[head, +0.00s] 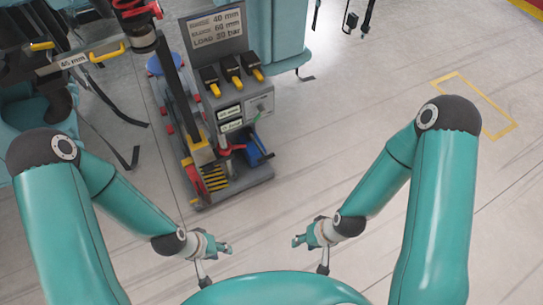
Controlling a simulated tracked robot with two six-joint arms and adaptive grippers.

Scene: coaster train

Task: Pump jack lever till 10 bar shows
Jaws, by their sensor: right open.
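The jack unit (225,185) stands on the floor at the upper middle of the head view. A dark lever (178,95) slants up and left from a yellow block (201,153) on it, with its top near a red and black part (138,25). A pressure reading is too small to make out. My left gripper (217,264) is open and empty, below and apart from the unit. My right gripper (309,256) is open and empty, further right and also clear of the unit.
A sign panel (214,28) reading 40 mm, 60 mm and load 30 bar stands behind black and yellow handles (230,68). Teal coaster cars (280,35) with hanging straps stand behind and left. The floor at right is clear, with a yellow outline (490,105).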

